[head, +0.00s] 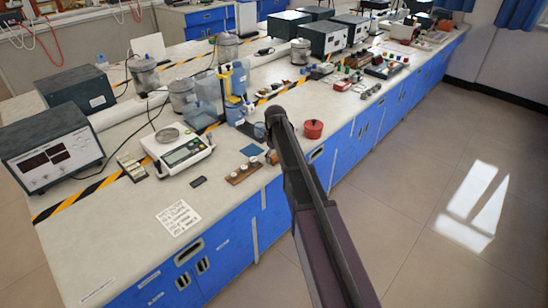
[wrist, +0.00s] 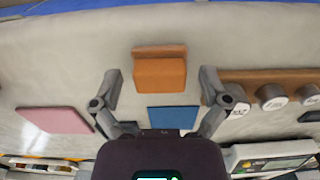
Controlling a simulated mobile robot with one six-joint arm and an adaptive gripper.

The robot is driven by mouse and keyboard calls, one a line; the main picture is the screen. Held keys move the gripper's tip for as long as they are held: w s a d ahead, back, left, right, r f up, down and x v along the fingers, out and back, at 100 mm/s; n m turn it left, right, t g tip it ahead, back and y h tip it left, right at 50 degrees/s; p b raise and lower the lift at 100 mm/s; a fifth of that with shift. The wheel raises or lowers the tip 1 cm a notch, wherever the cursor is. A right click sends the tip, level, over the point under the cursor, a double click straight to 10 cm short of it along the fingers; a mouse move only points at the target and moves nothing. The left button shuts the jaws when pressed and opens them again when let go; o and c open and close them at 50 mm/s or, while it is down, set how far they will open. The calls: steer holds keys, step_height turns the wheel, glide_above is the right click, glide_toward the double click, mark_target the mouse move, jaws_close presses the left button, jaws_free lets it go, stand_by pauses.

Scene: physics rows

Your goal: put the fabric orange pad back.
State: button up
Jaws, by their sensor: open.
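The orange pad (wrist: 160,74) shows in the wrist view as a thick orange block with a browner strip along its far edge. It is on the pale bench top (wrist: 60,70). My gripper (wrist: 160,80) is open, with one finger on each side of the pad and a gap between each finger and it. I cannot tell how high the fingertips are above the bench. In the head view a small orange piece (head: 271,157) shows beside my arm, which hides most of that spot. A flat blue pad (wrist: 172,117) and a flat pink pad (wrist: 55,120) lie nearby.
A wooden strip with several white-topped weights (wrist: 272,95) is close to the right finger in the wrist view. In the head view, a balance (head: 178,150) stands to the left and a red pot (head: 313,129) to the right. The bench's front edge is close.

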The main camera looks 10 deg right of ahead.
mark_target(275, 156)
steer(key=shift+r, duration=0.2)
step_height(275, 156, up, 12)
steer(key=p, duration=1.2)
stand_by(0.7)
steer(key=s+m, duration=0.7)
steer(key=s, duration=2.2)
steer(key=shift+a, duration=0.15)
